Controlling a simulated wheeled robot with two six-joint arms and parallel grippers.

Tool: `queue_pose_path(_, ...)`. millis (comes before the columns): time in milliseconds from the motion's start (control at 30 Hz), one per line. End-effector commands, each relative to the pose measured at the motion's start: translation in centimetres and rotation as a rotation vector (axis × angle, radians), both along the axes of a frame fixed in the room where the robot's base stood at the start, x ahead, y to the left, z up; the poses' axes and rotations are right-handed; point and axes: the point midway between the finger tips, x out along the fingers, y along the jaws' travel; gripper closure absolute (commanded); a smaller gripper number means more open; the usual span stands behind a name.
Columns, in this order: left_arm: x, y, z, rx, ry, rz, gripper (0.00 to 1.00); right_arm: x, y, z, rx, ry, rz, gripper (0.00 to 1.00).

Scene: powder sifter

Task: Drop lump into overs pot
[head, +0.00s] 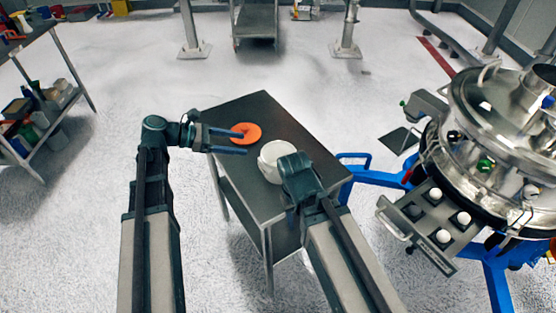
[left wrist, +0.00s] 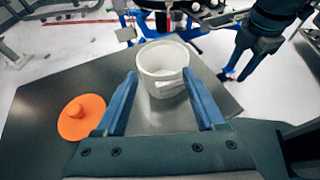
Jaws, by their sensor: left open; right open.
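A white pot (head: 270,160), which I take as the overs pot, stands on the dark table, with its mouth open upward. It also shows in the left wrist view (left wrist: 163,60), beyond my left gripper's fingers. My left gripper (head: 245,142) is open and empty, just left of the pot. My right gripper (head: 298,178) is at the pot's right side and hides part of it in the head view; its fingertips are hard to make out. I cannot make out a separate lump in either view.
An orange lid (head: 247,132) with a knob lies on the table (head: 262,108) behind the pot. The steel sifter (head: 490,120) stands at right on a blue frame. A tray (head: 440,245) with several white balls juts from its front.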

Motion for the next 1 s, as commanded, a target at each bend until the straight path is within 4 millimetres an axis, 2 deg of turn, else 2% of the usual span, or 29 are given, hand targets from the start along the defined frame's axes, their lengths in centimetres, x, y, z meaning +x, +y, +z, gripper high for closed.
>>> queue_pose_path(100, -0.2, 1.4, 0.7, 0.0, 0.0, 0.001, 0.29, 0.0, 0.0, 0.7, 0.0, 0.0, 0.0, 0.5)
queue_pose_path(300, -0.5, 2.3, 1.0, 0.0, 0.0, 0.001, 0.29, 0.0, 0.0, 1.0, 0.0, 0.0, 0.0, 0.5)
queue_pose_path(1000, -0.5, 2.3, 0.9, 0.0, 0.0, 0.0, 0.29, 0.0, 0.0, 0.9, 0.0, 0.0, 0.0, 0.5)
